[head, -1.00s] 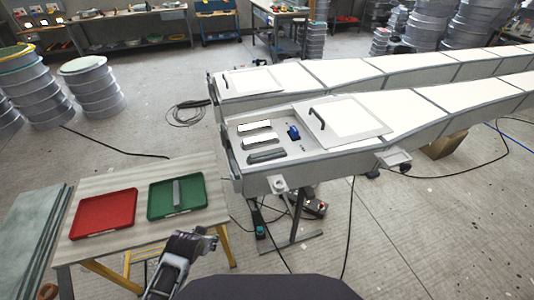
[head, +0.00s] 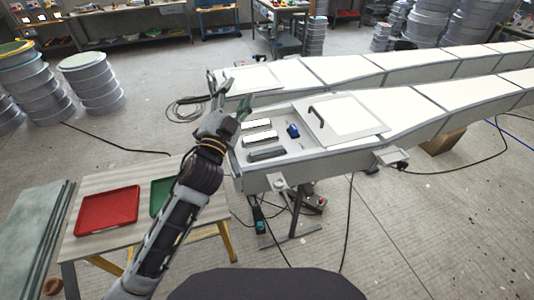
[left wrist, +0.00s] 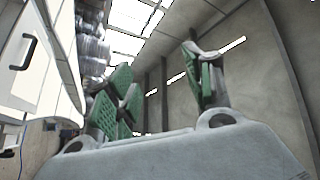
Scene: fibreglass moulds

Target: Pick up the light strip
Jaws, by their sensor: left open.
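Two white light strips, a rear one (head: 256,125) and a front one (head: 260,138), lie side by side in the open end of the near mould (head: 310,152). A dark grey bar (head: 267,154) lies in front of them. My left gripper (head: 233,95) is raised at the mould's left end, up and left of the strips, apart from them. It is open and empty. Its green finger pads stand apart in the left wrist view (left wrist: 160,85), pointing at wall and ceiling; no strip shows there. My right gripper is not in view.
A blue clamp-like item (head: 293,131) and a white lid panel with a dark handle (head: 340,120) are right of the strips. A red tray (head: 106,210) and a green tray (head: 158,197), partly hidden by my arm, are on the table. A second long mould (head: 350,72) lies behind.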

